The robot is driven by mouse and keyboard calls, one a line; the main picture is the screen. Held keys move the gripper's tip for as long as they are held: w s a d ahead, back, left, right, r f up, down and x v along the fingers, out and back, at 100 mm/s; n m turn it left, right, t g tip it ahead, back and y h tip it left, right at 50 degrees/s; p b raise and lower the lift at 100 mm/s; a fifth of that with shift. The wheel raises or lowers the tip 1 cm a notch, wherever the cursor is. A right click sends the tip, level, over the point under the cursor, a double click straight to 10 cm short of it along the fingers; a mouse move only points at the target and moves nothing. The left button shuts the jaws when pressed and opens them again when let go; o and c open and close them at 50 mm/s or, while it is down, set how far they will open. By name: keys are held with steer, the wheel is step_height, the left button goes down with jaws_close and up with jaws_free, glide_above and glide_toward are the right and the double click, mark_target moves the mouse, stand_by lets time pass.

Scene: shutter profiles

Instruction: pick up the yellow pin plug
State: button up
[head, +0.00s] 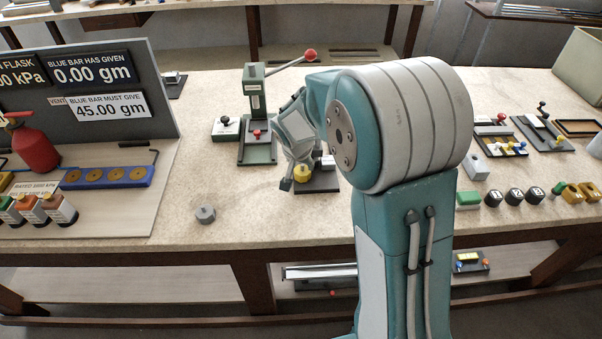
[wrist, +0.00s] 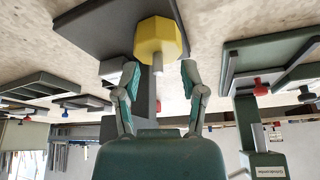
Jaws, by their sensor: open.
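The yellow pin plug (wrist: 158,42) has a faceted yellow head and a short pale pin; in the wrist view it sits at the top centre, in front of a dark base plate. In the head view the plug (head: 303,174) shows at the dark plate on the bench, below my gripper (head: 299,170). In the wrist view my gripper (wrist: 159,75) is open, with one finger on each side of the plug's pin line. The yellow head lies just beyond the fingertips, and no clear contact shows. My arm hides part of the plate in the head view.
A green lever press (head: 257,110) with a red knob stands behind and left of the plug. A grey knob (head: 205,214) lies on the bench at the front left. Black weights (head: 515,196) stand at the right. The bench left of the plug is mostly clear.

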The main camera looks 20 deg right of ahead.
steer(key=shift+d, duration=0.3)
steer(key=shift+a, duration=0.1)
jaws_close()
steer(key=shift+a, duration=0.3)
steer(key=shift+d+r, duration=0.1)
steer(key=shift+d, duration=0.05)
